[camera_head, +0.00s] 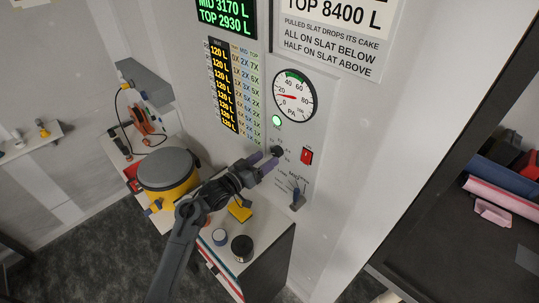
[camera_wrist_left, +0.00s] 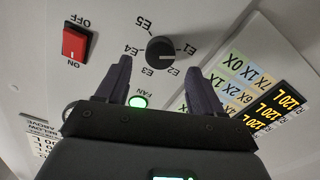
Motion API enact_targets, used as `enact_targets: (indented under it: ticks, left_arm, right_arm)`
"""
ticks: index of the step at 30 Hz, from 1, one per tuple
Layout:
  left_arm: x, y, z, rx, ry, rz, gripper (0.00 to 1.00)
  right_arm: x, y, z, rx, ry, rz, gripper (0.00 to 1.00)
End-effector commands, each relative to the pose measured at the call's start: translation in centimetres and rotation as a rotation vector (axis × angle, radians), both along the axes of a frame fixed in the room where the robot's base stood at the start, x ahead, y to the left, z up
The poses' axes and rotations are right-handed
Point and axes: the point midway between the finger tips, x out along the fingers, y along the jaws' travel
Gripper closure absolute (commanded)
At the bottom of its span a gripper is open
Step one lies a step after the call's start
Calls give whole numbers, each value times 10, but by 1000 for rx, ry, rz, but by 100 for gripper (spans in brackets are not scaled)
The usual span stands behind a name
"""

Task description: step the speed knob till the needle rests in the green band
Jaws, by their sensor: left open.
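The speed knob (camera_head: 277,151) is a round black dial on the pale wall panel. In the left wrist view the knob (camera_wrist_left: 160,51) sits among labels E1 to E5, upside down; its exact setting is hard to read. The round PA gauge (camera_head: 294,97) is above the knob in the head view. Its red needle points left, near the 20 mark, outside the green band (camera_head: 295,76) at the top of the dial. My left gripper (camera_head: 268,165) is open at the knob, with its fingertips (camera_wrist_left: 160,76) apart and no visible grip. My right gripper is not in view.
A lit green fan lamp (camera_head: 277,119) and a red switch (camera_head: 306,156) flank the knob. A yellow drum with a grey lid (camera_head: 168,168) and small items stand on the bench under my left arm.

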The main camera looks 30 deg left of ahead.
Motion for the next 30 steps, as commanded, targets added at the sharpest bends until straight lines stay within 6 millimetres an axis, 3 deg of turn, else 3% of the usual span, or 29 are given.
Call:
enact_targets:
  ticks: [7, 19, 30]
  left_arm:
    - [22, -8, 0, -1, 0, -1, 33]
    - [27, -9, 0, 0, 0, 0, 33]
    - [27, -9, 0, 0, 0, 0, 88]
  right_arm:
    - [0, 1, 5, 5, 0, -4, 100]
    - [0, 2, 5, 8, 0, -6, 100]
    - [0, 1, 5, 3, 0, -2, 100]
